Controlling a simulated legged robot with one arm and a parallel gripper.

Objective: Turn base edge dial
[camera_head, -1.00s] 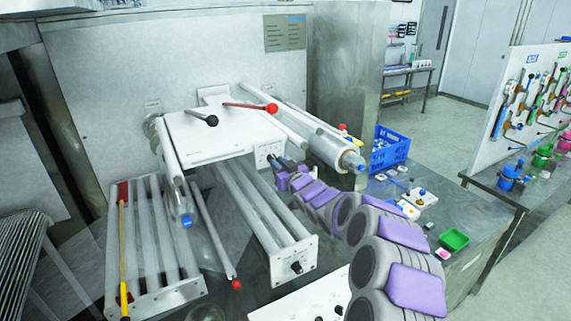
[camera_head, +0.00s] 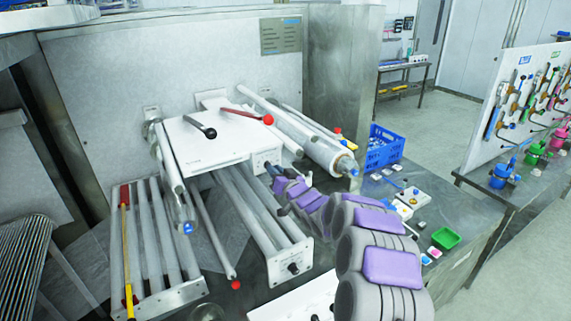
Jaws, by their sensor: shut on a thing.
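The white machine unit (camera_head: 209,142) has a small panel (camera_head: 264,159) on its right front corner. My gripper (camera_head: 272,170) is at this panel, with its dark fingers shut on what looks like a small dial there. The fingers and the distance hide most of the dial, so its angle cannot be told. Another black dial (camera_head: 293,268) sits on the white end plate of the lower roller base, clear of my gripper. My grey and purple arm reaches in from the lower right.
A red-knobbed lever (camera_head: 268,119) and a black-knobbed lever (camera_head: 209,132) stick out above the unit.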

